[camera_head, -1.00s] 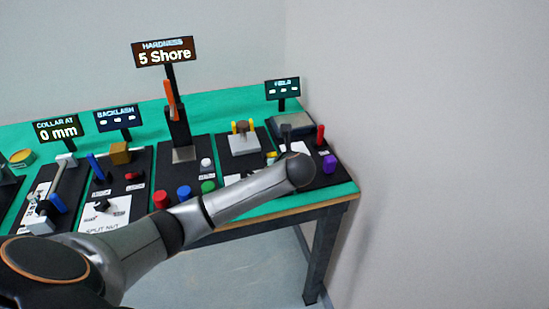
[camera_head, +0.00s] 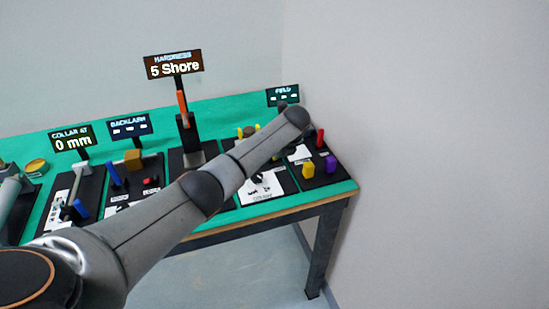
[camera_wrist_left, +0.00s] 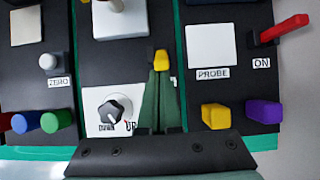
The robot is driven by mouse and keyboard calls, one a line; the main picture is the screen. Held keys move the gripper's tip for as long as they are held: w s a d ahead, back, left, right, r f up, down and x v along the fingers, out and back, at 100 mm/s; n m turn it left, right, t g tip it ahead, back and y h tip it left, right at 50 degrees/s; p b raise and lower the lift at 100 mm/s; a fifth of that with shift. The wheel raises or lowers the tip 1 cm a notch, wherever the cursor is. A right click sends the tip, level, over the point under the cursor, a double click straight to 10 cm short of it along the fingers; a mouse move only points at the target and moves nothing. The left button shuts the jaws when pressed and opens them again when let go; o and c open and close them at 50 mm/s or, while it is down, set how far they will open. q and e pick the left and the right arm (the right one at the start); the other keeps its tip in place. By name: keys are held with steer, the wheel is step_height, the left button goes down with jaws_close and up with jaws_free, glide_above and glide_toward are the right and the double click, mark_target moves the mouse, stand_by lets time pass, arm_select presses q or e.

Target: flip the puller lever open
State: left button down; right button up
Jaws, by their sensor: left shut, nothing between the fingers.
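In the left wrist view my left gripper (camera_wrist_left: 159,85) points up the picture, its dark green fingers together and empty. A small yellow and black piece (camera_wrist_left: 161,60) shows just at the fingertips; I take it for the puller lever's end, but most of it is hidden by the fingers. I cannot tell whether they touch. It sits at the right side of a black panel with a white block (camera_wrist_left: 120,20) above and a black UP/DOWN knob (camera_wrist_left: 115,107) below left. In the head view my left forearm hides most of this panel. My right gripper is not in view.
To the right are a PROBE pad (camera_wrist_left: 210,45), a red ON lever (camera_wrist_left: 284,28), a yellow block (camera_wrist_left: 216,115) and a purple block (camera_wrist_left: 263,111). To the left are coloured buttons (camera_wrist_left: 55,120). A tall hardness stand (camera_head: 188,135) rises behind my arm. A wall is close on the right.

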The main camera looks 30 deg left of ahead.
arm_select(q)
steer(key=shift+w+a+r+g+h, duration=0.2)
steer(key=shift+r+g+h, duration=0.1)
steer(key=shift+w+a, duration=0.25)
steer(key=shift+a, duration=0.05)
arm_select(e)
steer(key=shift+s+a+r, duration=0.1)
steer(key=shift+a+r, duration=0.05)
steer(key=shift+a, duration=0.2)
arm_select(q)
steer(key=shift+r, duration=0.15)
steer(key=shift+r+p, duration=0.75)
steer(key=shift+p, duration=0.3)
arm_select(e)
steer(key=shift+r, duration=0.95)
